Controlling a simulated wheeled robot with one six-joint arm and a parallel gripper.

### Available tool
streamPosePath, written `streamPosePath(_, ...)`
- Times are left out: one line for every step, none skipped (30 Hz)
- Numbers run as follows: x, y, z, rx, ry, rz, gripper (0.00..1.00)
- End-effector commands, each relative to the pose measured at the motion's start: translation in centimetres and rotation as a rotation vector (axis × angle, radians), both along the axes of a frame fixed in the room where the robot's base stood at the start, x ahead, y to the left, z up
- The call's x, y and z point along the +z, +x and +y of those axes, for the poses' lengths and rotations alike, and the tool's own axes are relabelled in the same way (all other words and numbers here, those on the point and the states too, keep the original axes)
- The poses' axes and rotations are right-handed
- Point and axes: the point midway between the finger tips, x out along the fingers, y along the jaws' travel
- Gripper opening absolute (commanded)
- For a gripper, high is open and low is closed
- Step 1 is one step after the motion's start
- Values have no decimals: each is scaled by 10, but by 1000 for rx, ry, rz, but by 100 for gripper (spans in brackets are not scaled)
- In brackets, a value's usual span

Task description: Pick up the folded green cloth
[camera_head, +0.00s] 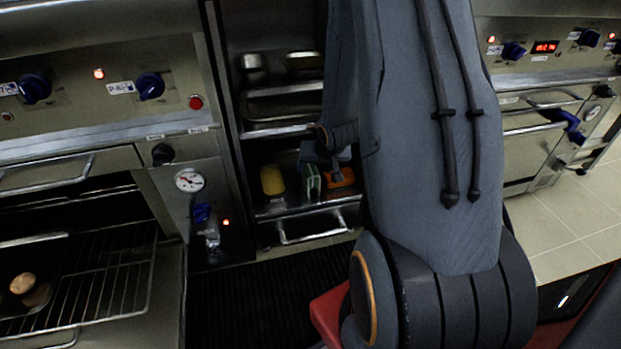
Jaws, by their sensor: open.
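The folded green cloth (312,184) stands on edge on the lower shelf of the unit between the ovens, a narrow green and pale shape. My gripper (324,166) is at the shelf opening, just above and to the right of the cloth. It is open, with one finger visible in front of an orange item. My arm hides much of the right side of the shelf. I cannot tell whether the gripper touches the cloth.
A yellow item (272,180) stands left of the cloth and an orange item (341,178) right of it. Metal pans (285,104) sit on the shelf above. An open oven with a wire rack (108,278) juts out at left. A dark mat (270,300) covers the floor.

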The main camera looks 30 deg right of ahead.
Motion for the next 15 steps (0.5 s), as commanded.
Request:
streamPosePath(0, 2, 0, 0, 0, -1, 61)
streamPosePath(0, 3, -1, 0, 0, -1, 61)
streamPosePath(0, 6, -1, 0, -1, -2, 61)
streamPosePath(0, 9, -2, 1, -1, -2, 61)
streamPosePath(0, 13, -2, 0, -2, -3, 61)
streamPosePath(-5, 15, -3, 1, -1, 0, 61)
streamPosePath(-10, 17, -3, 0, 0, 1, 61)
streamPosePath(-15, 19, -3, 0, 0, 2, 61)
streamPosePath(-21, 23, -4, 0, 0, 1, 61)
streamPosePath(-25, 26, -5, 0, 0, 1, 61)
streamPosePath(-30, 29, -5, -1, -1, 0, 61)
streamPosePath(-35, 31, -6, 0, 0, 1, 61)
streamPosePath(-38, 33, -6, 0, 0, 1, 61)
streamPosePath(-41, 35, -7, 0, 0, 1, 61)
streamPosePath(-42, 37, -7, -1, -1, 0, 61)
